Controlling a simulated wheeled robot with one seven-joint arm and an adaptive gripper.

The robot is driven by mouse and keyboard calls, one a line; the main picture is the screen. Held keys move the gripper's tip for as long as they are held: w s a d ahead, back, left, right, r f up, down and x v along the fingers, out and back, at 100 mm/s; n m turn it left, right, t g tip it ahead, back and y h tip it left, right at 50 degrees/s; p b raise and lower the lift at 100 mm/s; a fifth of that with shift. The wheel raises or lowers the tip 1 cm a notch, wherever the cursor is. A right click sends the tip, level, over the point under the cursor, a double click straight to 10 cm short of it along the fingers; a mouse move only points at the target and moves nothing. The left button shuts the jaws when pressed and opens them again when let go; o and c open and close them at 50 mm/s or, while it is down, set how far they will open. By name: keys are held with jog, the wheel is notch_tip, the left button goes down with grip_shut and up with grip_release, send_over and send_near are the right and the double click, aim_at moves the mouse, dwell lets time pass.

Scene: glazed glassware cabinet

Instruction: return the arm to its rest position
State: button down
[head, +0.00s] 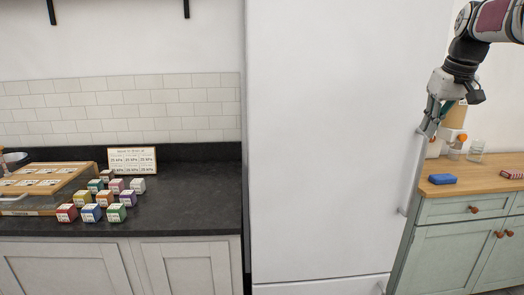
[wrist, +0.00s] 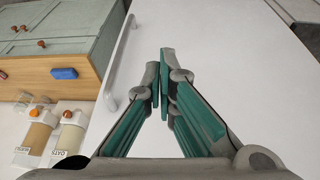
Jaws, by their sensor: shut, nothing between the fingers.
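My gripper (head: 430,122) is at the upper right of the head view, at the end of my raised arm, pointing down. In the wrist view my gripper (wrist: 161,78) has its two green-padded fingers together at the tips, with nothing between them. It hangs in front of the tall white fridge-like door, near its long vertical handle (head: 413,175). I cannot tell whether it touches the handle in the head view. In the wrist view the handle (wrist: 119,62) is left of the fingers and apart from them.
A green cabinet (head: 450,240) with a wooden top stands at right, holding a blue block (head: 442,179), glass jars (head: 475,150) and dispensers (wrist: 38,130). A dark counter (head: 190,200) at left holds several coloured boxes (head: 91,213), a glazed case (head: 40,185) and a sign (head: 132,160).

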jog(key=s+a+f, duration=0.1)
jog(key=s+a, duration=1.5)
jog(key=a, duration=0.3)
jog(key=s+a+f, duration=0.3)
jog(key=s+f, duration=0.3)
jog(key=s, duration=0.2)
jog(key=s+a+f, duration=0.4)
jog(key=s+f, duration=0.2)
jog(key=s, duration=0.3)
jog(key=shift+s+a+f+t+y, duration=0.15)
jog(key=shift+f+t+y, duration=0.1)
jog(key=shift+t+y, duration=0.05)
